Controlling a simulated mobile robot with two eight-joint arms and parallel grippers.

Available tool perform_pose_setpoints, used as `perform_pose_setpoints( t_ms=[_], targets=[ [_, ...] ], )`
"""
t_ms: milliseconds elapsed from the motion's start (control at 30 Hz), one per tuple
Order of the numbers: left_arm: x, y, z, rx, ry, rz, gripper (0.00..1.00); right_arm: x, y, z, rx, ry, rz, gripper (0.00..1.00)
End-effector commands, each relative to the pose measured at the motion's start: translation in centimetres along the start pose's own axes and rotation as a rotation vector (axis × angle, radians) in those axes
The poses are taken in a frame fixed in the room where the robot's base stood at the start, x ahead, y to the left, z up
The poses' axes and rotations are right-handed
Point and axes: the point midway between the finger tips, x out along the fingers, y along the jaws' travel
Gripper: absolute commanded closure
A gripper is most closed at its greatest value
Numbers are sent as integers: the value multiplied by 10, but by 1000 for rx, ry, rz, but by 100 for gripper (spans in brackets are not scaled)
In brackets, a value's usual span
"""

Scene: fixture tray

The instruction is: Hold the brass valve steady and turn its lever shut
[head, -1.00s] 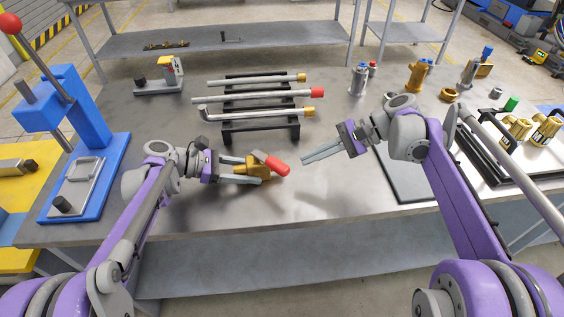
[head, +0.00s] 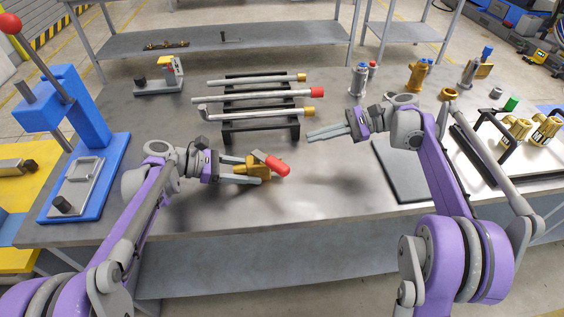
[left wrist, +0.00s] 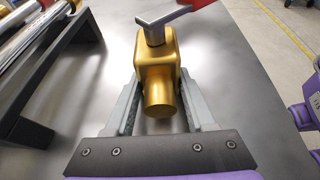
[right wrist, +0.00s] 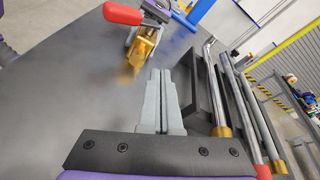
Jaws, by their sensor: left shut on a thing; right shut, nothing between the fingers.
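The brass valve (head: 260,171) is held by my left gripper (head: 246,171) just above the front part of the workbench. In the left wrist view the fingers press on both sides of the valve body (left wrist: 158,85). Its lever is a grey bar with a red grip (head: 277,165), pointing toward the right and front in the head view. In the right wrist view the red grip (right wrist: 123,14) and the brass body (right wrist: 143,48) show beyond the fingertips. My right gripper (head: 309,137) is shut and empty, to the right of and behind the valve, apart from the lever.
A black rack (head: 247,131) with metal pipes stands behind the valve, close to my right fingertips. A blue lever press (head: 97,170) stands at the left. A dark grey mat (head: 403,176) and a tray of brass parts are at the right. The front middle bench is clear.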

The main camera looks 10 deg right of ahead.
Motion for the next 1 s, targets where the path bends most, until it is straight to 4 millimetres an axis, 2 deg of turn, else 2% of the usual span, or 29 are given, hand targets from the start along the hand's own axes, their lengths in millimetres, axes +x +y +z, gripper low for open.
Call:
perform_pose_setpoints(
  t_ms=[500, 700, 1000],
  targets=[
    [0, 0, 0, 0, -1, -1, 94, 47, 34, 34, 0, 0, 1, 100],
    [0, 0, 0, 0, -1, -1, 94, 56, 41, 40, 0, 1, 0, 100],
    [0, 0, 0, 0, -1, -1, 94, 57, 42, 41, 0, 1, 0, 100]
  ],
)
